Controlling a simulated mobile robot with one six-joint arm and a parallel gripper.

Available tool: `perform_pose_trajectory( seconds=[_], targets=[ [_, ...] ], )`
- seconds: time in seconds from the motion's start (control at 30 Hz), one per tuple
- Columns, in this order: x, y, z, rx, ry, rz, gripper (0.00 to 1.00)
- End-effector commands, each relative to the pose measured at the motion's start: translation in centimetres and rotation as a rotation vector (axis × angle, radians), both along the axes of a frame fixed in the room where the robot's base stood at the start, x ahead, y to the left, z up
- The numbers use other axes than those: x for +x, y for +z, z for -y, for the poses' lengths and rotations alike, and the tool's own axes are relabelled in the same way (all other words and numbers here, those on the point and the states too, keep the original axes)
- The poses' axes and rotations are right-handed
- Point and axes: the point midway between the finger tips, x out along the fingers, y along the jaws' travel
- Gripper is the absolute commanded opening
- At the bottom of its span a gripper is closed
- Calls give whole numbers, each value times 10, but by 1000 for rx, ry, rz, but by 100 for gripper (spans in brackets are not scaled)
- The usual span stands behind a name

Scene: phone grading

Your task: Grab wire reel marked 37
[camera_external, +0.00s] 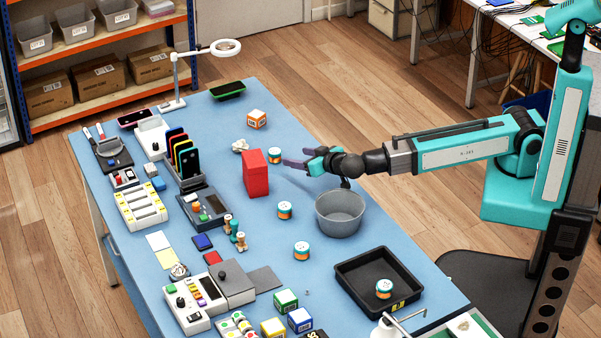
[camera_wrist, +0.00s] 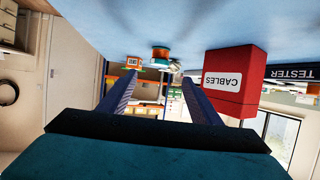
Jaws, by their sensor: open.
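Several small wire reels with white tops and orange and teal sides are on the blue table. One reel (camera_external: 275,155) sits just beyond my fingertips; it also shows between the fingers in the wrist view (camera_wrist: 160,55). Others are a reel (camera_external: 284,210) left of the grey bowl, a reel (camera_external: 302,250) nearer the front, and a reel (camera_external: 384,288) in the black tray. I cannot read any reel's number. My gripper (camera_external: 292,163) is open and empty, level above the table; its fingers also show in the wrist view (camera_wrist: 159,80).
A red box labelled CABLES (camera_external: 256,175) stands close beside the far reel and my fingers; the upside-down wrist view shows it at right (camera_wrist: 232,85). A grey bowl (camera_external: 340,213) is below my arm. An orange-white cube (camera_external: 256,120) and crumpled white piece (camera_external: 240,146) lie behind.

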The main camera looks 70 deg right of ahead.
Motion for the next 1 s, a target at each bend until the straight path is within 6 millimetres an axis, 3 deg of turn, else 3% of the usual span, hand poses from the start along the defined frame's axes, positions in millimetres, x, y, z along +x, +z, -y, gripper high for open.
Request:
perform_pose_trajectory(
  seconds=[0.6, 1.0],
  targets=[
    [57, -25, 33, 0, -2, -1, 58],
    [67, -32, 41, 0, 0, 0, 58]
  ],
)
